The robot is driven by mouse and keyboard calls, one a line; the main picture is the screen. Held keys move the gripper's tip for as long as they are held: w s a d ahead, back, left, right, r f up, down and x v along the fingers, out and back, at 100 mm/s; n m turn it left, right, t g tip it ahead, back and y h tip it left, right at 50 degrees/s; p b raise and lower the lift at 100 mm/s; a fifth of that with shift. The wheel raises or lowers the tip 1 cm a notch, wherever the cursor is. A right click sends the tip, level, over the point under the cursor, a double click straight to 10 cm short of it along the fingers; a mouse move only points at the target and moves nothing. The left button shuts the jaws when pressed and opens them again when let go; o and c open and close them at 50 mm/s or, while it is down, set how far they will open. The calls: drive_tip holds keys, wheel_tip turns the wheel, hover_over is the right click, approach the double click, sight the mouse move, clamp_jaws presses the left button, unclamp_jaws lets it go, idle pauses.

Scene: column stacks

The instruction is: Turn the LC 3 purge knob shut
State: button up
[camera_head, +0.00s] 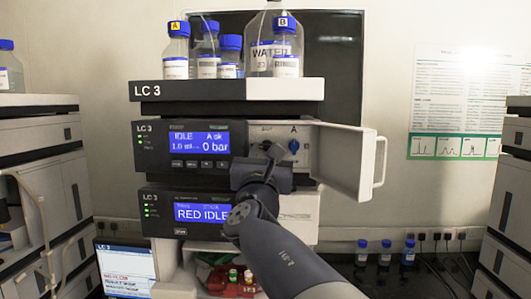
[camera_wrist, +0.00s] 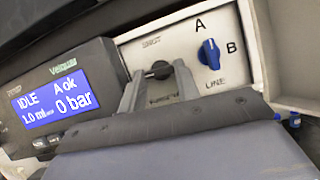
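The LC 3 pump module (camera_head: 180,136) has its front door (camera_head: 350,163) swung open to the right. Its screen (camera_wrist: 50,98) reads IDLE, A ok, 1.0 ml and 0 bar. A small black knob (camera_wrist: 160,69), likely the purge knob, sits on the pale panel behind the door. My gripper (camera_wrist: 158,73) is open, and its two fingers appear on either side of this knob in the wrist view; I cannot tell whether they touch it. In the head view my gripper (camera_head: 272,152) covers the area just left of a blue selector knob (camera_head: 294,146), which points up.
The blue knob (camera_wrist: 209,53) sits close to the right finger, beside letters A and B. A lower LC 3 module (camera_head: 203,214) reads RED IDLE. Capped bottles (camera_head: 178,45) stand in the tray on top. The open door bounds the right side.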

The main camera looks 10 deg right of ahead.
drive_tip(key=c, duration=0.5)
drive_tip(key=shift+o, duration=0.2)
drive_tip(key=shift+f+m+b, duration=0.1)
drive_tip(key=shift+m+b, duration=0.2)
drive_tip(key=shift+m, duration=0.1)
drive_tip(key=m+h+b, duration=0.1)
drive_tip(key=m, duration=0.1)
drive_tip(key=m+g+h+b, duration=0.1)
drive_tip(key=shift+a+m, duration=0.2)
drive_tip(key=shift+m, duration=0.2)
drive_tip(key=m+g+h, duration=0.1)
drive_tip(key=m, duration=0.2)
drive_tip(key=m+g+h+b, duration=0.1)
drive_tip(key=m, duration=0.2)
drive_tip(key=shift+w+a+b, duration=0.1)
drive_tip(key=shift+a+b, duration=0.05)
drive_tip(key=shift+b, duration=0.15)
drive_tip(key=m+g, duration=0.1)
drive_tip(key=m, duration=0.3)
drive_tip(key=m+g, duration=0.1)
drive_tip(key=shift+r+m+g+h, duration=0.3)
drive_tip(key=shift+r+m+h, duration=0.05)
drive_tip(key=shift+m+h, duration=0.05)
drive_tip(key=m+g, duration=0.1)
drive_tip(key=m, duration=0.3)
drive_tip(key=shift+a+r+m+g+y+p, duration=0.1)
drive_tip(key=shift+r+m+g+y+p, duration=0.05)
drive_tip(key=shift+m+g+y+p, duration=0.2)
